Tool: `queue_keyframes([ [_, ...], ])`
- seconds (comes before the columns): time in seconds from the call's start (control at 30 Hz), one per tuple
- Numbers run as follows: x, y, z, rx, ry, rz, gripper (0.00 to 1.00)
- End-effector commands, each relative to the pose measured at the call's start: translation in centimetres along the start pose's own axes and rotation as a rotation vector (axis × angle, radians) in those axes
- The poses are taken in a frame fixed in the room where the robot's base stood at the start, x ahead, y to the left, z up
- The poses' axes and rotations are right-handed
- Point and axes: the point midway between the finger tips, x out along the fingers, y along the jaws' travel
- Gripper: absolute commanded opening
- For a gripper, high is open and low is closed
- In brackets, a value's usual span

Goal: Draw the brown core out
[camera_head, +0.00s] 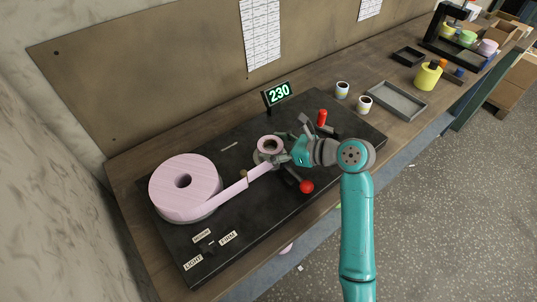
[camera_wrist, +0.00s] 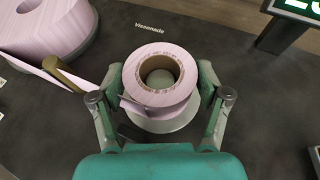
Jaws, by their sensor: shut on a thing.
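A small pink roll (camera_wrist: 158,92) is wound around a brown core (camera_wrist: 160,62), whose ring shows at its top in the wrist view. It stands upright on a pale round base (camera_wrist: 160,122). My gripper (camera_wrist: 161,80) is shut on the small roll, one finger on each side. In the head view, my gripper (camera_head: 272,157) reaches the small roll (camera_head: 270,142) from the right. A pink strip (camera_head: 232,191) runs from the large pink roll (camera_head: 183,183) past a brass post (camera_wrist: 66,74) towards the small roll. My finger partly hides the strip.
A display reading 230 (camera_head: 279,93) stands behind the small roll. A red-knobbed lever (camera_head: 306,186) and a red upright handle (camera_head: 322,118) are close to my arm. The black board's front is mostly clear.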

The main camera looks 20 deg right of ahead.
Motion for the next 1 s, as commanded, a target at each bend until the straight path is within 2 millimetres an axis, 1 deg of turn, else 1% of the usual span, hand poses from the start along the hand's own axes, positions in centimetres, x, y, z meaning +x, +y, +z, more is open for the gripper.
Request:
queue_keyframes([
  [0.17,0.03,0.0,-0.02,0.0,0.0,0.0,0.2],
  [0.2,0.03,0.0,-0.02,0.0,0.0,0.0,0.12],
  [1.0,-0.12,0.0,0.34,-0.001,0.0,0.0,0.12],
])
